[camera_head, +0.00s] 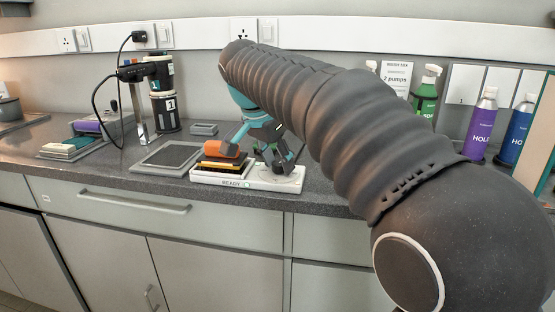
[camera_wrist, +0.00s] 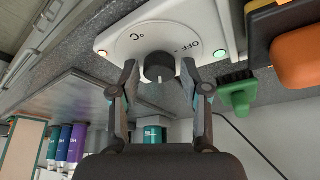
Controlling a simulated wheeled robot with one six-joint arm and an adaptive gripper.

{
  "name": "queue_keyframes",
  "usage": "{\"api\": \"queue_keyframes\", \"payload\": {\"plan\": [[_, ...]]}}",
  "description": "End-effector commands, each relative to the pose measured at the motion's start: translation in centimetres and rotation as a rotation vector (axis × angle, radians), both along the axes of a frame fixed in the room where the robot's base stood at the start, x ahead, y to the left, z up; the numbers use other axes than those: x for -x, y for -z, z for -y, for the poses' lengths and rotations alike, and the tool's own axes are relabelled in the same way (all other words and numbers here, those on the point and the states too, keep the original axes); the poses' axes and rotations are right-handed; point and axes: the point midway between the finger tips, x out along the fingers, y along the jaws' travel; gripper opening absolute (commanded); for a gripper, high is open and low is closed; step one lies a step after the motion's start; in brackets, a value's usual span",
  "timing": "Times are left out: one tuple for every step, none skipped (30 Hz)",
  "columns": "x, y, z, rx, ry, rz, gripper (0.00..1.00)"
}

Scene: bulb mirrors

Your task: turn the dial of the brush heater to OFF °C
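The brush heater (camera_head: 232,183) is a low white unit on the counter, marked READY beside a green light in the head view. Its black dial (camera_wrist: 159,67) is in the middle of the wrist view, with a pale mark on its near side. The °C label shows left of the dial and the OFF label (camera_wrist: 189,48) upper right; the mark does not face OFF. My gripper (camera_wrist: 159,70) is open, one finger on each side of the dial, with gaps visible. In the head view my gripper (camera_head: 274,160) is over the heater's right part and largely hides the dial.
An orange-handled brush (camera_head: 221,150) lies on the heater's left part. A green brush (camera_wrist: 238,94) is near it in the wrist view. A dark flat pad (camera_head: 170,157) lies left of the heater. Spray bottles (camera_head: 482,125) stand at the right by the wall.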

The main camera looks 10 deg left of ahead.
Motion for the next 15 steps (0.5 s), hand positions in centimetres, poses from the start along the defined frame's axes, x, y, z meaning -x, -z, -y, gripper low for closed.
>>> {"api": "queue_keyframes", "payload": {"plan": [[0.00,-0.01,0.00,0.000,0.000,0.000,0.26],[0.00,-0.01,0.00,0.000,0.000,0.000,0.18],[0.00,0.00,0.00,0.000,0.000,0.000,0.08],[0.00,-0.01,0.00,0.000,0.000,0.000,0.01],[0.00,-0.01,-0.01,0.000,0.000,0.000,0.00],[0.00,-0.01,-0.01,0.000,0.000,0.000,0.00],[0.00,-0.01,-0.01,0.000,0.000,0.000,0.00],[0.00,-0.01,-0.01,0.000,-0.001,0.000,0.00],[0.00,-0.01,0.00,0.000,-0.003,0.000,0.00],[0.00,-0.01,0.00,0.000,-0.005,0.000,0.00],[0.01,-0.02,0.00,0.000,-0.008,0.000,0.00],[0.01,-0.03,0.02,0.000,-0.014,0.000,0.00],[0.02,-0.03,0.02,0.000,-0.021,0.000,0.00],[0.03,-0.04,0.03,-0.001,-0.029,0.001,0.00],[0.02,-0.07,0.04,0.000,-0.042,0.001,0.00]]}}
